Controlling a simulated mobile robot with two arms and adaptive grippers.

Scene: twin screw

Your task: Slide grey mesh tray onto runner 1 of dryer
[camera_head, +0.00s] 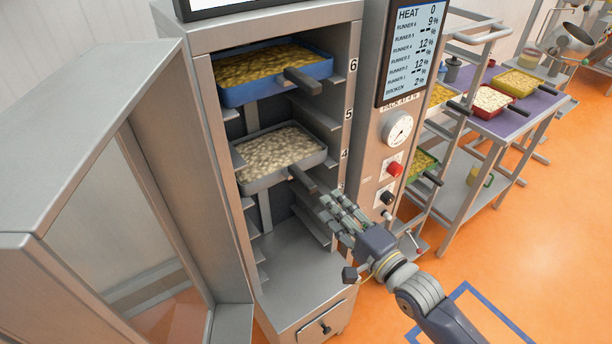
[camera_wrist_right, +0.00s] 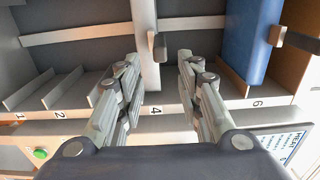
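The grey tray (camera_head: 268,180), filled with pale pieces, rests in the open dryer (camera_head: 300,270) near mark 4. Its dark handle (camera_head: 302,178) sticks out at the front. In the right wrist view the tray (camera_wrist_right: 145,25) shows edge-on with its handle (camera_wrist_right: 159,47). My right gripper (camera_head: 334,206) is just in front of and below the handle. Its fingers (camera_wrist_right: 158,62) are spread, with the handle end in the gap near the tips and no clear contact. The lower runners stand empty; in the wrist view runner 1 (camera_wrist_right: 20,104) is at the left. My left gripper is out of view.
A blue tray (camera_head: 232,95) of yellow pieces sits at the top, near mark 6. The dryer door (camera_head: 110,220) stands open on the left. The control panel (camera_head: 392,150) borders the opening on the right. A cart with several trays (camera_head: 505,120) stands farther right.

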